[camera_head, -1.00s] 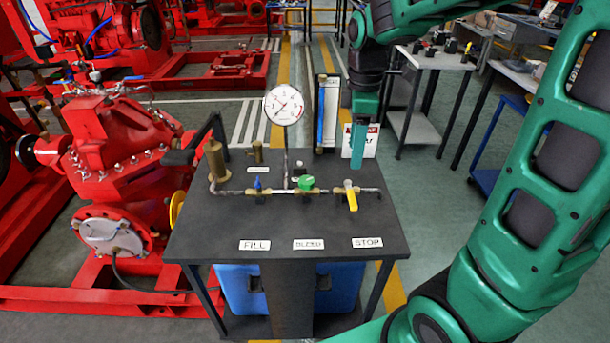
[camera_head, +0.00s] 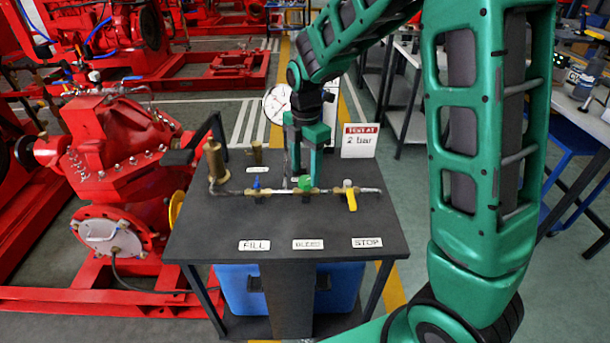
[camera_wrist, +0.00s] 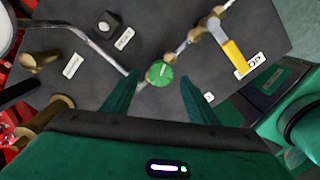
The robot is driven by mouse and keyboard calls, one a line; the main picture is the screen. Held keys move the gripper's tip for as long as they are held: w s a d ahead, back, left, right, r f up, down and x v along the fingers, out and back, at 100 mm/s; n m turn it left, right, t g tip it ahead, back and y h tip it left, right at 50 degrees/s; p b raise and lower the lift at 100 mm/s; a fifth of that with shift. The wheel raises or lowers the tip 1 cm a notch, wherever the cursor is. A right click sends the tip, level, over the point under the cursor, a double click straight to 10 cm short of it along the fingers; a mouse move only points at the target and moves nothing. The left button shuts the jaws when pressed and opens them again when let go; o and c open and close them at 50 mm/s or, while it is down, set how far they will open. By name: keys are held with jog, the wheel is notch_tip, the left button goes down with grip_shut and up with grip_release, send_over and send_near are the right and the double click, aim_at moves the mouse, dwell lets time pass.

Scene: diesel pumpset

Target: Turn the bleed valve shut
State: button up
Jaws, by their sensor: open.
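The bleed valve has a round green knob (camera_head: 305,184) on the pipe in the middle of the black table (camera_head: 230,248), behind the "BLEED" label (camera_head: 308,244). My gripper (camera_head: 303,170) points down at the knob from behind and above. In the wrist view the green knob (camera_wrist: 159,73) lies between the two open fingers (camera_wrist: 158,90), apart from both. The gauge (camera_head: 277,104) stands behind and is partly hidden by my arm. A sign (camera_head: 360,140) reads "TEST AT 2 bar".
A blue-handled valve (camera_head: 257,183) is left of the knob and a yellow-handled valve (camera_head: 350,198) is right of it. A brass cylinder (camera_head: 214,160) stands at the pipe's left end. The table front is clear apart from labels.

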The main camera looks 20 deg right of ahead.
aim_at(306, 183)
jog(key=shift+f, duration=1.35)
jog(key=shift+c, duration=0.3)
jog(key=c, duration=1)
jog(key=shift+d, duration=0.15)
